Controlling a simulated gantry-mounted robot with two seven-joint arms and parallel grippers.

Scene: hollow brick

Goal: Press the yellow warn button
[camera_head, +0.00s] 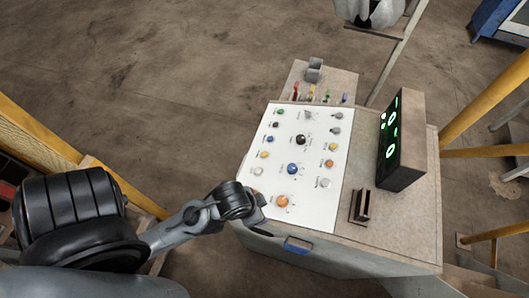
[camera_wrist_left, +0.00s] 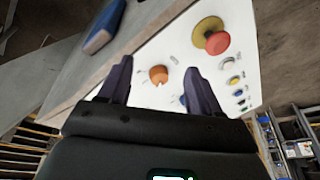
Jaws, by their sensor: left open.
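The white button panel (camera_head: 315,163) lies on top of the console. Two small yellow buttons show on it: one in the left row (camera_head: 264,154) and one in the right row (camera_head: 332,147). The left-row one also shows in the left wrist view (camera_wrist_left: 234,80). Labels are too small to read, so I cannot tell which is warn. My left gripper (camera_head: 262,201) is over the panel's near-left corner. In the left wrist view its fingers (camera_wrist_left: 158,65) are open and empty, with the orange knob (camera_wrist_left: 158,76) seen between them.
A red mushroom button on a yellow base (camera_wrist_left: 212,37) stands tall near the left gripper. A black display box (camera_head: 401,140) with green lights rises right of the panel. A dark slotted bracket (camera_head: 361,206) and a blue handle (camera_head: 298,245) are nearer. Yellow rails flank the console.

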